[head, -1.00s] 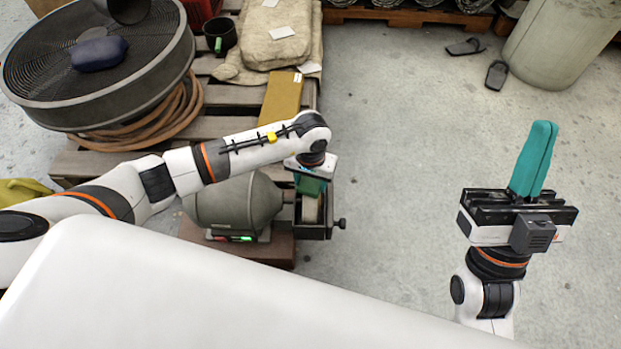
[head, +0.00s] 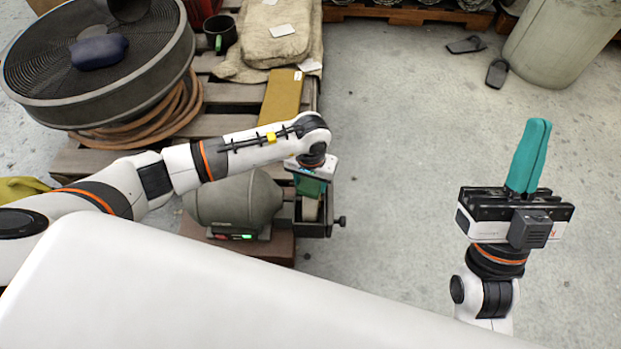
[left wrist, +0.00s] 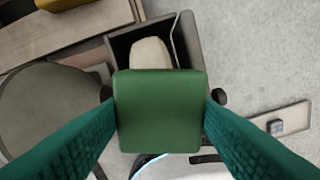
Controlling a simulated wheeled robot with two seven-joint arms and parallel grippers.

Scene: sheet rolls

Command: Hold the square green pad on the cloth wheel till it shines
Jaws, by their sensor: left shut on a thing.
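My left gripper (head: 310,178) is shut on the square green pad (left wrist: 160,112), with a teal finger along each side of it in the left wrist view. In the head view the green pad (head: 309,188) is partly hidden under the gripper. The pale cloth wheel (head: 311,211) sits in a dark open-topped housing on the grey polishing motor (head: 235,200). In the left wrist view the cloth wheel (left wrist: 150,53) shows just beyond the pad, which covers part of it. I cannot tell whether they touch. The pad's visible face looks plain green. My right gripper (head: 528,155) is shut and empty, away to the right.
A green light (head: 241,237) glows on the motor's front. A wooden pallet (head: 205,125) behind bears a large round fan (head: 95,90), folded cloths (head: 275,35) and a tan block (head: 281,98). Slippers (head: 496,73) lie near a grey bin (head: 555,45). The floor between the arms is clear.

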